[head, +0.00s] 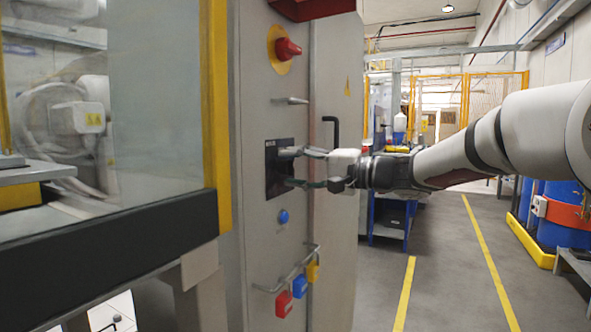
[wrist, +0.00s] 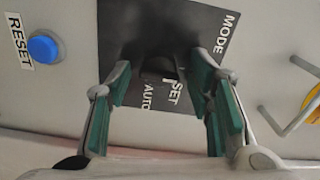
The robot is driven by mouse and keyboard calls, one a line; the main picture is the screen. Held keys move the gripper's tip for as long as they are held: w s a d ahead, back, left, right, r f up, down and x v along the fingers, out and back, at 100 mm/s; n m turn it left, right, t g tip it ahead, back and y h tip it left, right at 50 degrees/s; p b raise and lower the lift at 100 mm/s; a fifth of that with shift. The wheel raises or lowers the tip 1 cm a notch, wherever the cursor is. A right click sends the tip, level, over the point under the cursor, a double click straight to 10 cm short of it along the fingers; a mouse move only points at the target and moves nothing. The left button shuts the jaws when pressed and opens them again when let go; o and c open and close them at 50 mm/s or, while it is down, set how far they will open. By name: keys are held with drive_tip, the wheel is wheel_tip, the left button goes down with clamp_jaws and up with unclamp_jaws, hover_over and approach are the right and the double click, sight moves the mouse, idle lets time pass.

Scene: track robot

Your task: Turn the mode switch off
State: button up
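The mode switch is a dark knob (wrist: 158,68) on a black plate (head: 271,180) on the grey cabinet front. In the wrist view the plate (wrist: 205,22) carries the words MODE, SET and AUTO. My gripper (head: 290,168) is at the plate, its fingers apart, one above the other in the head view. In the wrist view my gripper (wrist: 160,78) has its green-padded fingers on either side of the knob, with a gap to it. The knob is dark, and where it points is hard to tell. Any OFF label is not visible.
A blue RESET button (head: 284,216) sits below the plate and a red stop button (head: 288,48) well above. A metal peg (head: 290,100) and a black door handle (head: 331,130) stick out nearby. Padlocks hang on a rail (head: 297,268) lower down. The aisle floor at right is clear.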

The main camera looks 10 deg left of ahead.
drive_tip(key=shift+d, duration=0.1)
drive_tip(key=v, duration=1.1)
drive_tip(key=shift+s+d, duration=0.15)
drive_tip(key=shift+d, duration=0.25)
